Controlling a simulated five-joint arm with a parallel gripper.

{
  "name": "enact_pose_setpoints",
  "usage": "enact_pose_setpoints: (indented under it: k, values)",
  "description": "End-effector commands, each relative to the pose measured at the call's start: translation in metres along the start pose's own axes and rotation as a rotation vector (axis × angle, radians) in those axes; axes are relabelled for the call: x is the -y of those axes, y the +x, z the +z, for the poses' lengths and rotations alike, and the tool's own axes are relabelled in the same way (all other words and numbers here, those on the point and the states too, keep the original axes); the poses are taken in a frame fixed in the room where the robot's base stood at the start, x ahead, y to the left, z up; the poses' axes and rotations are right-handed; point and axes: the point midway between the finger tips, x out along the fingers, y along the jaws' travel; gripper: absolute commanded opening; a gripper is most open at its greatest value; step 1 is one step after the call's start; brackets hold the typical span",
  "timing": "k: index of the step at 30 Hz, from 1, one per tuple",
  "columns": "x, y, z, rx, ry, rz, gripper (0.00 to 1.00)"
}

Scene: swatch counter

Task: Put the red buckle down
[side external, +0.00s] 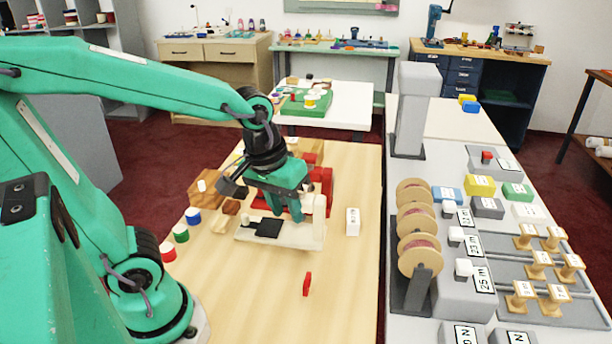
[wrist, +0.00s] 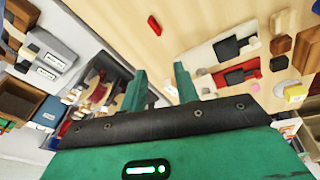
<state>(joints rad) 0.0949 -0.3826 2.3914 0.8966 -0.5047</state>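A small red piece, which looks like the red buckle (side external: 307,284), rests on the bare wooden tabletop (side external: 260,310) near the front. It also shows in the wrist view (wrist: 154,25), near the top and beyond my fingertips. My gripper (side external: 284,205) is above the table, farther back and up from the red piece, by the red and cream devices. In the wrist view my two green fingers (wrist: 160,68) stand apart with nothing seen held between them. The fingertips are partly hidden in the side view.
A cream device with a black plate (side external: 268,227) and a red device (side external: 321,180) stand by my gripper. A white block (side external: 352,221) is to their right. Coloured spools (side external: 181,233) stand at left. A grey counter (side external: 355,330) with copper-coloured reels (side external: 418,255) runs along the right. The front tabletop is mostly clear.

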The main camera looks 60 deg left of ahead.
Motion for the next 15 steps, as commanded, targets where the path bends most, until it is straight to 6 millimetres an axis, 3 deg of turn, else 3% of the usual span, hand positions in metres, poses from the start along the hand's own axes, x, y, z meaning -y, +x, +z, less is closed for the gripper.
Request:
enact_pose_setpoints:
  k: [6, 15]
  values:
    - [0.018, -0.031, 0.007, -0.128, 0.197, 0.036, 0.31]
    - [0.033, -0.053, 0.017, -0.244, 0.387, 0.034, 0.31]
